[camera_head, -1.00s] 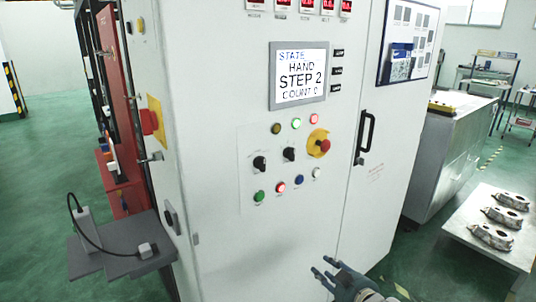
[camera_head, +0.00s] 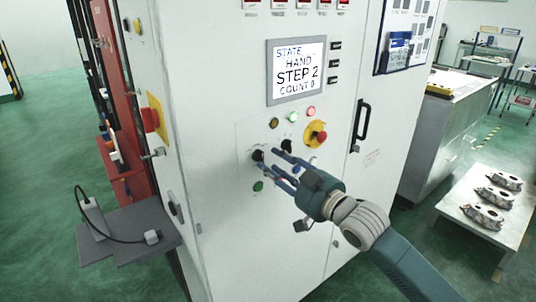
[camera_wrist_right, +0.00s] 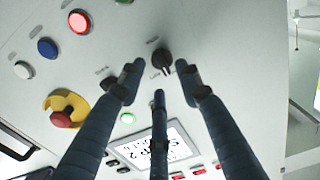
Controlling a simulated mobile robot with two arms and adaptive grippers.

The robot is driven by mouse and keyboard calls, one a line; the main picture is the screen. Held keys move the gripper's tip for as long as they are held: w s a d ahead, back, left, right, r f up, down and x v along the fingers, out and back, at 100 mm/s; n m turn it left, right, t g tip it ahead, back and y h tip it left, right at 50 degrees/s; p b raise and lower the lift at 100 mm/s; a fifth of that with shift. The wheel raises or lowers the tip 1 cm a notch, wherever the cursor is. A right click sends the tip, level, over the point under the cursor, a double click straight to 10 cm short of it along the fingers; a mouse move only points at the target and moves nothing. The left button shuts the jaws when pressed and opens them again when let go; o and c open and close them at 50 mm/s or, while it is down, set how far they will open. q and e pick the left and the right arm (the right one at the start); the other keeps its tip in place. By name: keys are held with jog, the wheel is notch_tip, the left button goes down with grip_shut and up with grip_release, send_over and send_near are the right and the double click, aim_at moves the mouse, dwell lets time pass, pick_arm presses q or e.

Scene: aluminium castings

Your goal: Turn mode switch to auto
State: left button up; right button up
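The screen (camera_head: 297,70) on the white cabinet reads STATE HAND, STEP 2. Below it are two black rotary knobs, a left one (camera_head: 258,155) and a right one (camera_head: 287,146); their labels are too small to read. My right gripper (camera_head: 269,161) is open at the panel, its fingers pointing at the left knob. In the right wrist view this knob (camera_wrist_right: 163,60) sits between the spread fingertips (camera_wrist_right: 160,80), with no clear grip on it. A finger partly hides the other knob in that view. My left gripper is not in view.
A red emergency stop on a yellow plate (camera_head: 316,134) is close to the right of the knobs. Lit buttons and a black door handle (camera_head: 361,126) are near. My gripper hides part of the lower button row. A table (camera_head: 470,232) with castings stands at right.

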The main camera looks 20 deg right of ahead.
aim_at(269, 161)
jog(key=shift+p+x, duration=0.35)
jog(key=shift+x, duration=1.2)
jog(key=shift+c, duration=0.3)
grip_shut()
jog(key=m+p, duration=0.2)
jog(key=m, duration=0.2)
jog(key=m+p, duration=0.3)
jog(key=m, duration=0.1)
jog(key=shift+d+f+m, duration=0.1)
jog(key=shift+f+m, duration=0.1)
jog(key=shift+m, duration=0.2)
